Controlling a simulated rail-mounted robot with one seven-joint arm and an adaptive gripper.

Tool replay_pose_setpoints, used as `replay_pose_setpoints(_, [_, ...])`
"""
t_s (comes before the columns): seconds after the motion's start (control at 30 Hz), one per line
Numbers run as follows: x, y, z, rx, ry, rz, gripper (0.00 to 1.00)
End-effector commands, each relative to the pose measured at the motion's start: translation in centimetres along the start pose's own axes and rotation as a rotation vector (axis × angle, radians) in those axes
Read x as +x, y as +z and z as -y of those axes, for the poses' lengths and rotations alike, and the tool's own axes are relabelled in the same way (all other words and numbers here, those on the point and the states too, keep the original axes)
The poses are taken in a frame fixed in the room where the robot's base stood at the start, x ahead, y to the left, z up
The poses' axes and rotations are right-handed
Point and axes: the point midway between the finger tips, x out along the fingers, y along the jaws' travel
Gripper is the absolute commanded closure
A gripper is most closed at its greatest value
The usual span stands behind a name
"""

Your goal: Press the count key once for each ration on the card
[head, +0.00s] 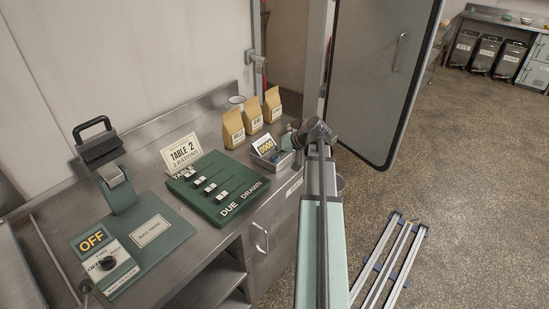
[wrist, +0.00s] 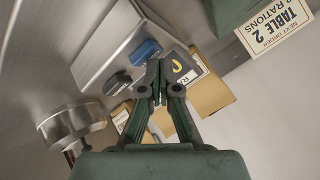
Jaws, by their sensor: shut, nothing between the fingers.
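The order card (head: 183,153) stands on the counter and reads TABLE 2, 3 RATIONS; part of it shows in the wrist view (wrist: 277,28). The count unit is a small metal box (wrist: 108,40) with a blue key (wrist: 146,50) and a dark grey key (wrist: 117,84). Its display (head: 264,147) appears to read 0000 in the head view; one yellow digit shows in the wrist view. My gripper (wrist: 153,88) is shut and empty, its tips over the unit between the keys and display. I cannot tell whether it touches. In the head view my arm hides part of the unit.
A green DUE/DRAWN board (head: 232,206) with several sliders lies left of the unit. Several paper bags (head: 252,115) stand behind it. A round metal object (wrist: 75,128) is near the unit.

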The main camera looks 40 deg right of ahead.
Motion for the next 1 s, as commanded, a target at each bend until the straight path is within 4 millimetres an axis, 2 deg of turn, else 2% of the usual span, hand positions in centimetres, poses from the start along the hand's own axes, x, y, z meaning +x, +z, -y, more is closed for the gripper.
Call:
replay_pose_setpoints(0.53, [0.1,0.1,-0.1,0.000,0.000,0.001,1.00])
replay_pose_setpoints(1.0, [-1.1,-0.8,0.8,0.000,0.000,0.001,1.00])
